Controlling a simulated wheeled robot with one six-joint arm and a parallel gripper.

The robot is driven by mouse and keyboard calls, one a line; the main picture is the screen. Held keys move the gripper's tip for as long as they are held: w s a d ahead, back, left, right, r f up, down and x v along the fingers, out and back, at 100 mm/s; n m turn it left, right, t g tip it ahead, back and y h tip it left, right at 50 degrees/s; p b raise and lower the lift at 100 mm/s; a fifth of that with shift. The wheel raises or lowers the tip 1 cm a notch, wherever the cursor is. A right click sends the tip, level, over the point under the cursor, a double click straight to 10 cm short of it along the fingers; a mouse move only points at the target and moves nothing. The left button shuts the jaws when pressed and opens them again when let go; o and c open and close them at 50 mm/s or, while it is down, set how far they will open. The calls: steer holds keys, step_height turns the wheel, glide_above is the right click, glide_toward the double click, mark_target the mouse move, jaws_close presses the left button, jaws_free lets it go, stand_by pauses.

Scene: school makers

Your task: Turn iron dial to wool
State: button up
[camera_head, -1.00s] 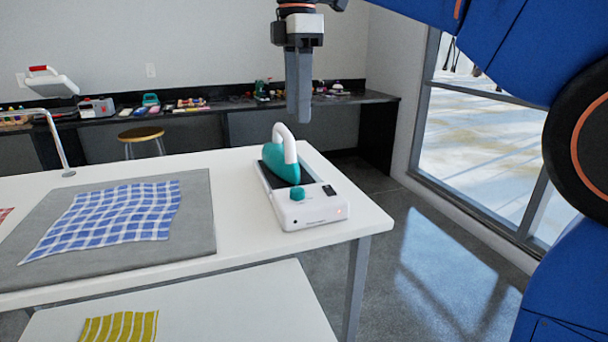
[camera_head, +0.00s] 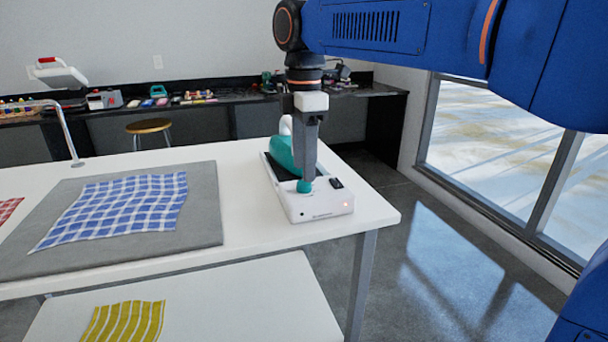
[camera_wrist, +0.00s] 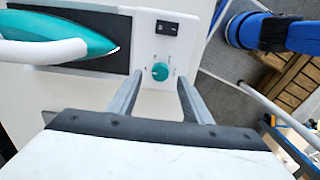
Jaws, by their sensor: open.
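The iron station (camera_head: 318,207) is a white base at the right end of the white table. Its teal dial (camera_head: 304,186) sits on the front top face; it also shows in the wrist view (camera_wrist: 160,72), with small marks around it too small to read. A teal iron with a white handle (camera_wrist: 75,45) rests on the dark pad behind the dial, partly hidden by my gripper in the head view. My gripper (camera_head: 308,178) points down just over the dial. In the wrist view its open fingers (camera_wrist: 155,95) stand either side of the dial's line, apart from it.
A black switch (camera_head: 336,183) is right of the dial. A blue checked cloth (camera_head: 120,205) lies on a grey mat (camera_head: 205,225) at left. A yellow striped cloth (camera_head: 122,322) lies on a lower white surface (camera_head: 230,310). The table's right edge is close to the station.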

mark_target(304, 186)
steer(key=shift+f, duration=1.75)
steer(key=shift+c, duration=0.7)
steer(key=c, duration=0.9)
